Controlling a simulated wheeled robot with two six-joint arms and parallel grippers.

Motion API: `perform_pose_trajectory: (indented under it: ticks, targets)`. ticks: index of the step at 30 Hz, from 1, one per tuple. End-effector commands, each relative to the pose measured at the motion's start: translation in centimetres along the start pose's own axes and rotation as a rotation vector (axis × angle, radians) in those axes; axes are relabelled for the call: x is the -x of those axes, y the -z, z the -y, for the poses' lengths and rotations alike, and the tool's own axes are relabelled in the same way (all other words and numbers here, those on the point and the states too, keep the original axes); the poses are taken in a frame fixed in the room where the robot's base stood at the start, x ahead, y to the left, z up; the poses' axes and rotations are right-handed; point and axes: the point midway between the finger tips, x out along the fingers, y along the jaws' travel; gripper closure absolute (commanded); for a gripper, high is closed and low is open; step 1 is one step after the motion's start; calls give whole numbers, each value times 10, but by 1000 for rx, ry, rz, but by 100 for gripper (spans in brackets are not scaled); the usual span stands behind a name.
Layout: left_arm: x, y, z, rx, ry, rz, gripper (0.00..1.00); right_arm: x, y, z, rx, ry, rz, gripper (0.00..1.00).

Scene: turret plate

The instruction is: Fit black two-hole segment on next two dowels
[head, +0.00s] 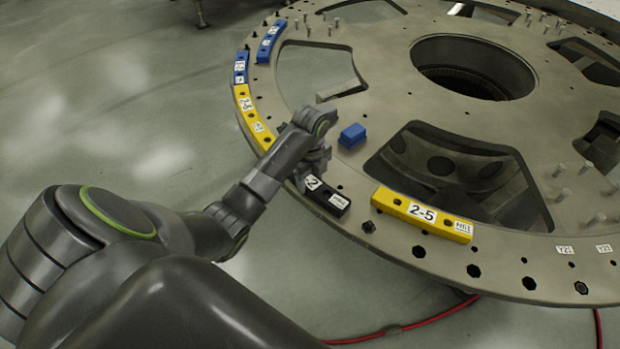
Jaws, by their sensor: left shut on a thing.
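The black two-hole segment (337,204) has white labels, one reading 2. It is at the rim of the round turret plate (400,265), between the left yellow segment (252,112) and the yellow 2-5 segment (423,212). My left gripper (311,176) is shut on its left part, and the gripper and wrist partly hide it. I cannot tell whether it is seated or just above the plate. Dowels under it are hidden. My right gripper is not in view.
A small blue block (352,135) lies on the plate behind my gripper. Blue segments (269,42) sit on the far left rim. Several metal pins (562,195) stand at the right. The plate has large openings (455,165). A red cable (405,328) lies on the floor.

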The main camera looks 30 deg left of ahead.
Motion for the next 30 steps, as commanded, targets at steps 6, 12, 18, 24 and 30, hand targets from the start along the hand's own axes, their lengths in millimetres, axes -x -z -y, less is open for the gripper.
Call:
perform_pose_trajectory:
  ticks: [6,12,18,24,30]
  targets:
    - [1,0,0,0,1,1,33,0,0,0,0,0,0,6]
    - [0,0,0,0,1,1,28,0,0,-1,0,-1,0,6]
    - [5,0,0,0,2,1,28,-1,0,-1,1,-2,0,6]
    - [42,-1,1,-1,5,3,28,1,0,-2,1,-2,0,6]
    - [81,0,0,0,0,0,28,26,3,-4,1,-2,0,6]
